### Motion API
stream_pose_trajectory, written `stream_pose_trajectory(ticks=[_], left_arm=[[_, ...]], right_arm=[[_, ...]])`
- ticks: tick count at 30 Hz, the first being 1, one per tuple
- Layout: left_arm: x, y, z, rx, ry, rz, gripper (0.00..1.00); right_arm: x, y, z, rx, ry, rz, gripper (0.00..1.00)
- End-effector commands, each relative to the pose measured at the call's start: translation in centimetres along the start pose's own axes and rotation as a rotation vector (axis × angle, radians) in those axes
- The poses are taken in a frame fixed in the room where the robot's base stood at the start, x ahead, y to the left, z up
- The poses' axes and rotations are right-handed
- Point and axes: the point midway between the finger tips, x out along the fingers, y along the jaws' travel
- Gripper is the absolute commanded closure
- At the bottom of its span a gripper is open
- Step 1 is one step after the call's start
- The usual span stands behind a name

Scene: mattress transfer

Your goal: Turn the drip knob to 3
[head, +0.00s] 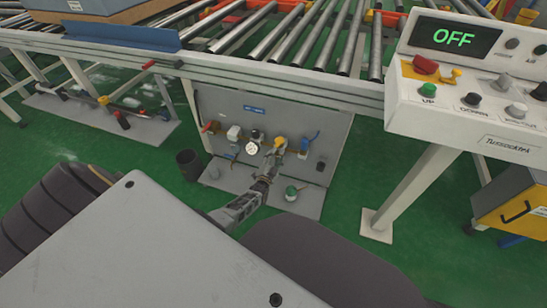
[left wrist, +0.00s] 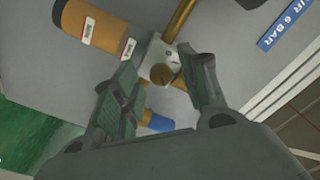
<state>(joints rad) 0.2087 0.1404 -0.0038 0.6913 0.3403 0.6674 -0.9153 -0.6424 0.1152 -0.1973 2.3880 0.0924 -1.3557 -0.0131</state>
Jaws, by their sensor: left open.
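A grey air panel (head: 325,150) stands under the roller conveyor and carries a round gauge (head: 252,148), a yellow part (head: 280,143) and valves. My left gripper (head: 271,158) reaches the panel just below the yellow part. In the left wrist view, a white block (left wrist: 154,55) with a round brass knob (left wrist: 161,74) sits between the tips of my open left gripper (left wrist: 163,75). I cannot tell whether the fingers touch it. This knob may be the drip knob; no number scale is readable. An orange cylinder (left wrist: 92,22) with small white labels lies beside it. My right gripper is out of view.
A dark bin (head: 189,164) stands left of the panel. A control box (head: 470,80) reading OFF is at the right. A blue "6 BAR" label (left wrist: 285,24) shows in the wrist view.

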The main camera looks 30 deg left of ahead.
Motion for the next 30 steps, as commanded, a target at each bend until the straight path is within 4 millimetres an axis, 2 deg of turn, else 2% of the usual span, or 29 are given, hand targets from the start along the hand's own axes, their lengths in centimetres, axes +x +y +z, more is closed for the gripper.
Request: stream_pose_trajectory(ticks=[11, 30], left_arm=[[-1.1, 0.1, 0.0, -0.001, 0.0, 0.001, 0.57], [-5.6, 0.1, 0.0, 0.0, 0.0, 0.001, 0.57]], right_arm=[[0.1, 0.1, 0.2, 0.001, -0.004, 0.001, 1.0], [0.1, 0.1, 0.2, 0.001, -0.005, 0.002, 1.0]])
